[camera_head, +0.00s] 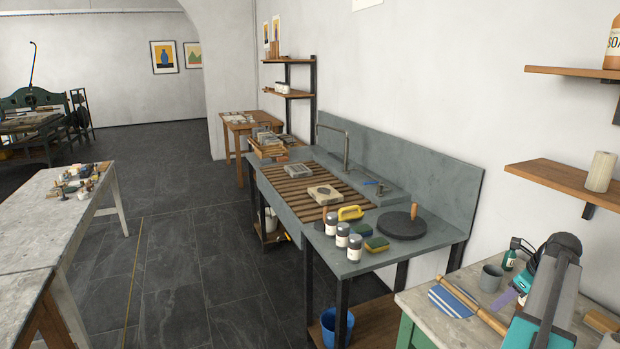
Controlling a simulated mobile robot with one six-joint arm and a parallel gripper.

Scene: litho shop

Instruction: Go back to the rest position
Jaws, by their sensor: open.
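My arm (548,300) rises at the lower right in front of the stone-topped table (413,308), folded in grey and teal segments. My gripper (514,292) is at the arm's folded end, over or in front of this table. It is small and partly hidden by the arm, and I see nothing held in it. A blue-striped cloth (450,300) and a wooden rolling-pin-like tool (478,308) lie just left of the arm. A grey cup (491,278) and a small green bottle (510,260) stand close to it.
Shelves (558,184) hang above the arm's table. A blue bucket (336,326) stands below the bench. A worktable (40,230) is left; dark floor (200,260) between is clear.

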